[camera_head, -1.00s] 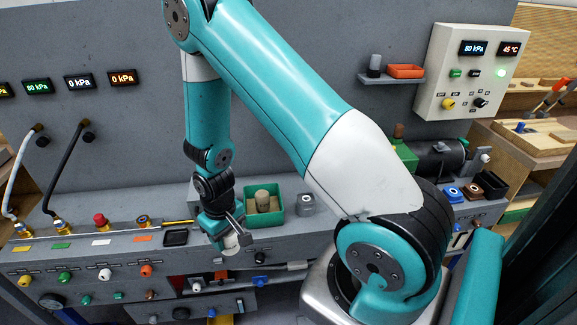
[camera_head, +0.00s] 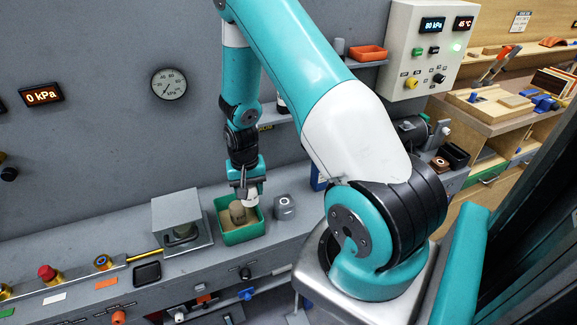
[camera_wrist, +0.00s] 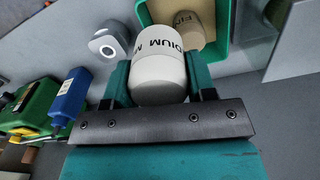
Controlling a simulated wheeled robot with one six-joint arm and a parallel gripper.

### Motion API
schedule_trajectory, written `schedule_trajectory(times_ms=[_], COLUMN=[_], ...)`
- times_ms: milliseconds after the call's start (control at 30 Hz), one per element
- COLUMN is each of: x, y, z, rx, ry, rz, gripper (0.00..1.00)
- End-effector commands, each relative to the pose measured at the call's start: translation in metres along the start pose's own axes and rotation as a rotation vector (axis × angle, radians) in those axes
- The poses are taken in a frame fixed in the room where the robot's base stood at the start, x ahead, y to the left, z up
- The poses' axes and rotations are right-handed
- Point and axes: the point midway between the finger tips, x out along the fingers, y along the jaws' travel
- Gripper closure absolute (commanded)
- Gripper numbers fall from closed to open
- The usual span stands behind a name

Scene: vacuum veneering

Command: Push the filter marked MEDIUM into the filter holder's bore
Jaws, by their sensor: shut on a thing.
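My gripper (camera_wrist: 158,88) is shut on a white cylindrical filter (camera_wrist: 158,75), whose visible lettering reads "DIUM M". In the head view my gripper (camera_head: 247,186) holds this filter (camera_head: 253,197) above the right part of the green tray (camera_head: 240,236). The filter holder, a grey block with a round opening (camera_head: 284,206), stands just right of the tray. The holder also shows at upper left in the wrist view (camera_wrist: 108,45), apart from the held filter. The inside of its bore is hard to make out.
A tan filter (camera_head: 237,212) stands in the green tray; its lettering starts "FIN" in the wrist view (camera_wrist: 188,28). A blue bottle (camera_wrist: 69,102) and a green machine (camera_wrist: 35,108) are at left in the wrist view.

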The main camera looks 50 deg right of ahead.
Motion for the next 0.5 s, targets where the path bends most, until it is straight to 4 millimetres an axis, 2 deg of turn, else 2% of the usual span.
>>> schedule_trajectory(times_ms=[33,200,333,500], x=[-0.003,-0.006,-0.007,-0.007], y=[0.025,0.085,0.108,0.114], z=[-0.014,-0.041,-0.048,-0.049], rx=[0.134,0.477,0.605,0.639], ry=[0.0,0.001,0.0,0.0], rz=[0.0,-0.001,-0.001,-0.001], gripper=[0.78,0.78,0.78,0.78])
